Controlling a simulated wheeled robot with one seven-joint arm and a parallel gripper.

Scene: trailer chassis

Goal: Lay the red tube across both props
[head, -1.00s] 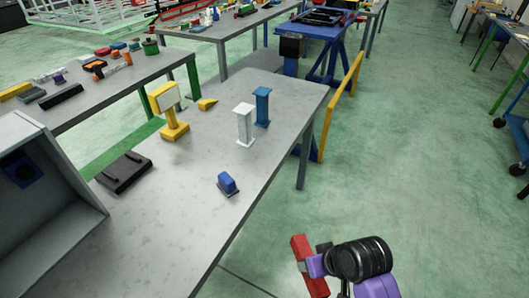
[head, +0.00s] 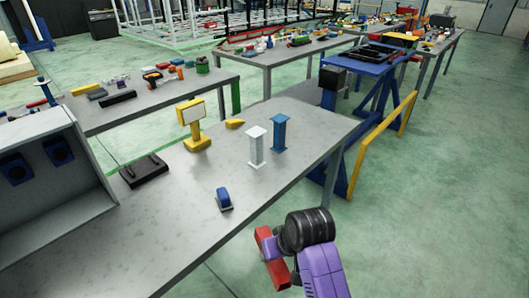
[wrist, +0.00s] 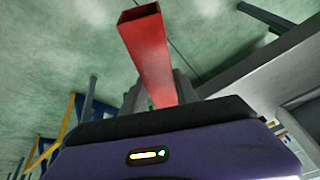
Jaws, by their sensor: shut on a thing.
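The red tube (head: 265,243) is a square hollow bar held by my gripper (head: 276,256), off the near right edge of the grey table. In the wrist view the red tube (wrist: 150,58) sticks out from the gripper, its open square end toward the top. The fingers are mostly hidden. Two upright props stand on the table: a white one (head: 256,148) and a blue one (head: 280,134) just behind it to the right. Both stand apart from the tube, and nothing lies on their tops.
The grey table (head: 180,235) also carries a blue block (head: 224,199), a yellow stand (head: 195,128), a yellow wedge (head: 235,123) and a black tray-like piece (head: 145,170). A grey box (head: 60,215) stands at the left. A yellow rail (head: 380,142) stands beyond the table at the right.

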